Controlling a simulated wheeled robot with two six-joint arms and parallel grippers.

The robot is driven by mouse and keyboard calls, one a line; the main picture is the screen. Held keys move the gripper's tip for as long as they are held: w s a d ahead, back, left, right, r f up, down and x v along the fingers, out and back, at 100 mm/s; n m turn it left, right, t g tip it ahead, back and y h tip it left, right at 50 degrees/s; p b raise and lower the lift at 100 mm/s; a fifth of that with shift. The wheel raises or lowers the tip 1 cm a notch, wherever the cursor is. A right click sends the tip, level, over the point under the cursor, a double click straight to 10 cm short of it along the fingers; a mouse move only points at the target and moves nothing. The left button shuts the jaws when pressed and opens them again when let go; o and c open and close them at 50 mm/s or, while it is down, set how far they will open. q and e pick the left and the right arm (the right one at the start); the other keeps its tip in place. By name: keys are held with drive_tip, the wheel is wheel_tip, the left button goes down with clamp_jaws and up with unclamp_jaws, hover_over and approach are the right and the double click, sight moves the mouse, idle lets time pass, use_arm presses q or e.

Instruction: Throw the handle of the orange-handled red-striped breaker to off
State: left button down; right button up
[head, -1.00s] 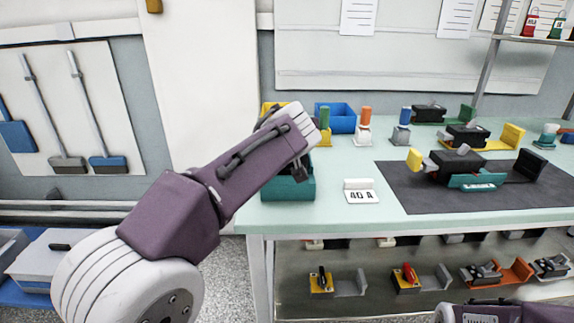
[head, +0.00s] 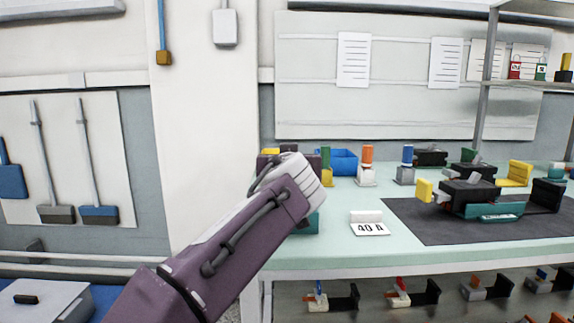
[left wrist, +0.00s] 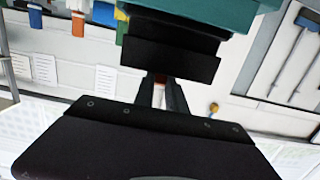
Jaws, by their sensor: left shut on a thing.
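My left gripper (left wrist: 161,90) is shut on a small orange-red piece (left wrist: 160,78), which looks like the breaker's handle. Only a sliver of it shows between the fingertips. The piece sits against a black stepped breaker body (left wrist: 168,57) with a teal part (left wrist: 215,12) beyond it. No red stripe is visible, and I cannot tell the handle's position. In the head view my left wrist hides the fingertips and most of this breaker; only a teal edge (head: 312,222) and a yellow part (head: 270,151) show around it. My right gripper is not in view.
A 40 A sign (head: 368,227) stands right of my left wrist. Another black breaker (head: 470,192) on a teal base lies on the dark mat (head: 430,228). A blue bin (head: 340,161) and coloured posts stand behind. The table front between sign and wrist is clear.

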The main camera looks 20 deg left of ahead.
use_arm(q)
drive_tip(key=shift+r, duration=0.1)
drive_tip(key=c, duration=1.4)
unclamp_jaws()
drive_tip(key=shift+o, duration=0.2)
drive_tip(key=f+v, duration=0.1)
drive_tip(key=v, duration=0.8)
drive_tip(key=shift+r, duration=0.5)
